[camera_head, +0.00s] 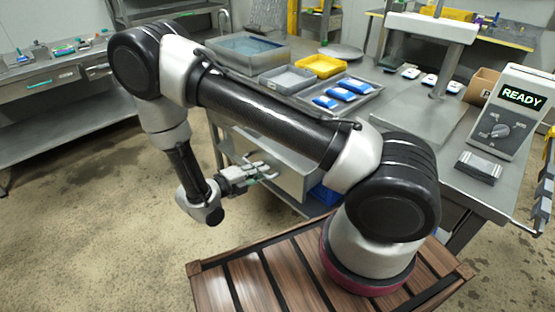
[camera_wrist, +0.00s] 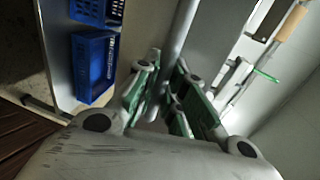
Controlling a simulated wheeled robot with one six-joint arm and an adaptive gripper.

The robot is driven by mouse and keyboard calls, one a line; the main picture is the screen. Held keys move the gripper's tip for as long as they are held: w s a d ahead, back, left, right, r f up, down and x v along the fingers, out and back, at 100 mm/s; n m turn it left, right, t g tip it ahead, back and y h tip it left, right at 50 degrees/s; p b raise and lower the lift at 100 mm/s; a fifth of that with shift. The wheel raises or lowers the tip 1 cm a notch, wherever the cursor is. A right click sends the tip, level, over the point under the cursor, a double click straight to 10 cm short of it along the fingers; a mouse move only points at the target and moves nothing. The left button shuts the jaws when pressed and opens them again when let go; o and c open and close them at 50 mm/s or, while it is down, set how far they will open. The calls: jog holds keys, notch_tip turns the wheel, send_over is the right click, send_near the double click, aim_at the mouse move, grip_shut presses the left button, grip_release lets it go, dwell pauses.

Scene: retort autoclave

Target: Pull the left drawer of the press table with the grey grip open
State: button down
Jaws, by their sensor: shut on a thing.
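The left drawer (camera_head: 288,181) of the press table (camera_head: 408,118) shows below the tabletop, partly hidden by my arm. The wrist view looks into the drawer (camera_wrist: 250,48), so it stands at least partly open. Its grey grip (camera_wrist: 182,35) is a bar running up the wrist view between my fingers. My gripper (camera_head: 260,171) is at the drawer's front; in the wrist view my gripper (camera_wrist: 168,98) is shut on the grip, with green pads either side. How far the drawer is out is hard to tell.
Blue crates (camera_wrist: 92,65) sit on a shelf below the drawer. A green-handled tool (camera_wrist: 266,76) and a brown-handled one (camera_wrist: 291,22) lie in the drawer. Trays and blue packs (camera_head: 340,92) are on the tabletop. Open floor (camera_head: 90,220) lies to the left.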

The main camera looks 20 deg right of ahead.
jog(key=f+v, duration=0.1)
jog(key=v, duration=0.5)
jog(key=shift+f, duration=0.2)
jog(key=shift+a, duration=0.15)
jog(key=c, duration=1.5)
grip_release()
jog(key=v, duration=1.2)
